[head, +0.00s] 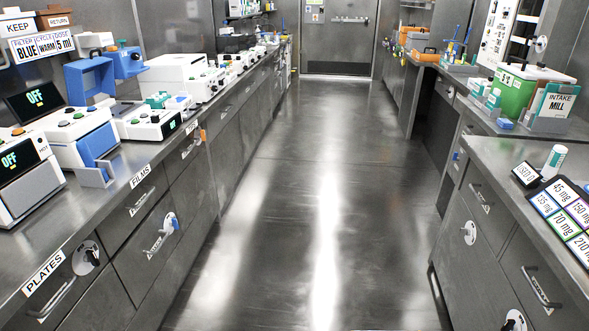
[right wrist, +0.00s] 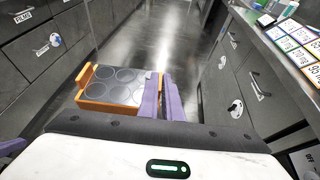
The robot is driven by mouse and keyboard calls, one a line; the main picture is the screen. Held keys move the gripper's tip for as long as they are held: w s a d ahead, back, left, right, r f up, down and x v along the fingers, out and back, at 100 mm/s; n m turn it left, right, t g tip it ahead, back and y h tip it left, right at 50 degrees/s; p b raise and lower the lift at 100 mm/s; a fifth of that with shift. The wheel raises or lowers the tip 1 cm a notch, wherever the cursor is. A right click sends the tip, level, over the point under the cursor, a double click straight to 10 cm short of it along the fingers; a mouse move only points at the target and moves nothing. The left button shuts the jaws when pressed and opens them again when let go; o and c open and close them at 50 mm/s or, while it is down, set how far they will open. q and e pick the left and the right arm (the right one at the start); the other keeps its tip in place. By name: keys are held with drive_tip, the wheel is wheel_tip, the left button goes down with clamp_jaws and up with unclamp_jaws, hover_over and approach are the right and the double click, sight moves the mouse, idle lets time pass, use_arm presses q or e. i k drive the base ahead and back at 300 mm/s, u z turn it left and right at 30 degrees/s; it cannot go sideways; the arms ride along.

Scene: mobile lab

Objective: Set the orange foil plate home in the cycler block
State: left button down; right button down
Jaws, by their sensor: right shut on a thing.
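The orange foil plate (right wrist: 110,90), an orange frame with several grey foil discs and raised end tabs, shows in the right wrist view. My right gripper (right wrist: 162,84) has purple fingers and is shut on its right edge, holding it above the floor. In the head view, two white machines with OFF displays stand at the left counter's near end: a nearer one (head: 28,185) marked HOT and a farther one (head: 82,140) with a blue side. I cannot tell which device holds the cycler block.
A board reads BLUE, WARM, 5 ml (head: 42,47). The left counter (head: 112,190) has labelled drawers and a crowded top. The right counter (head: 520,160) carries dose cards (head: 568,215) and a green bin (head: 515,95). The aisle floor (head: 310,200) between is clear.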

sight(118, 109)
drive_tip(key=z, duration=0.25)
drive_tip(key=i, duration=2.9)
drive_tip(key=u, duration=1.75)
drive_tip(key=i, duration=0.7)
drive_tip(key=u, duration=0.75)
